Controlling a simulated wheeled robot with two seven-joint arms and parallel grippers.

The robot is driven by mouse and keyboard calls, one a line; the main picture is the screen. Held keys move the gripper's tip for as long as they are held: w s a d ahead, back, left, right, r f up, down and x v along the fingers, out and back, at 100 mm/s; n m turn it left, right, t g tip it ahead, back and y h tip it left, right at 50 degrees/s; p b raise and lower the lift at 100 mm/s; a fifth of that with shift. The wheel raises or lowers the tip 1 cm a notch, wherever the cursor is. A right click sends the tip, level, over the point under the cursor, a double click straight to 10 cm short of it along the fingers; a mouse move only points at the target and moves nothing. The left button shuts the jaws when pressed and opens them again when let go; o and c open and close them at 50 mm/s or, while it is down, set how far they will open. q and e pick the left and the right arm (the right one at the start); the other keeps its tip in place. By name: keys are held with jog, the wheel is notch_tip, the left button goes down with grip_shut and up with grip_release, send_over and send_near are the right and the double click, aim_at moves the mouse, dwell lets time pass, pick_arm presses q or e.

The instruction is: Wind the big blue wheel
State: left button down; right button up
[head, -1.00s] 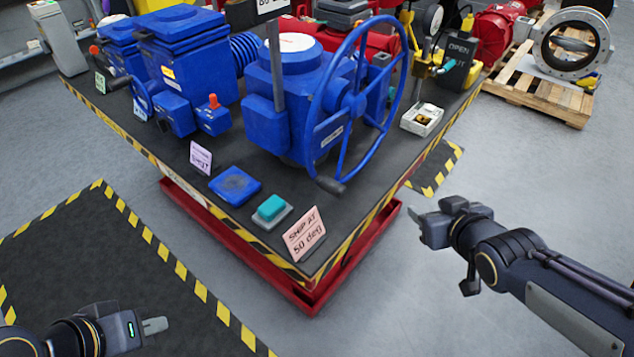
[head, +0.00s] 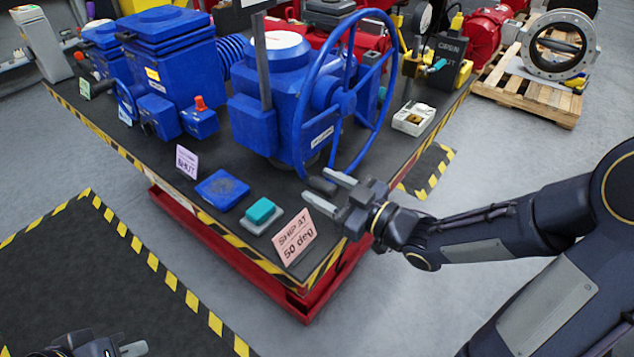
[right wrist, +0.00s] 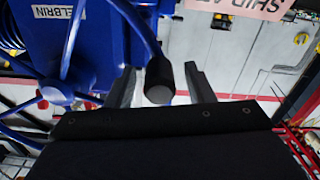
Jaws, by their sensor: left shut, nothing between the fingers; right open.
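The big blue wheel (head: 345,98) stands upright on the side of a blue valve actuator (head: 272,110) on the table. Its dark handle (head: 322,186) sticks out at the bottom of the rim. My right gripper (head: 338,196) is open at the handle. In the right wrist view the handle (right wrist: 159,80) shows between the two fingertips of the right gripper (right wrist: 160,85), nearer the left finger; I cannot tell whether it touches. The wheel's rim and spokes (right wrist: 70,60) fill the left of that view. My left gripper (head: 125,350) is shut and empty at the lower left, partly cut off.
The table (head: 235,235) has a yellow-black striped edge. A "SHIP AT 50 deg" card (head: 293,238), a teal button block (head: 260,212) and a blue plate (head: 222,187) stand left of my right gripper. A pallet (head: 530,90) lies at the back right.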

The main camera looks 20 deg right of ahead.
jog(key=shift+x, duration=1.05)
jog(key=shift+c, duration=0.2)
grip_shut()
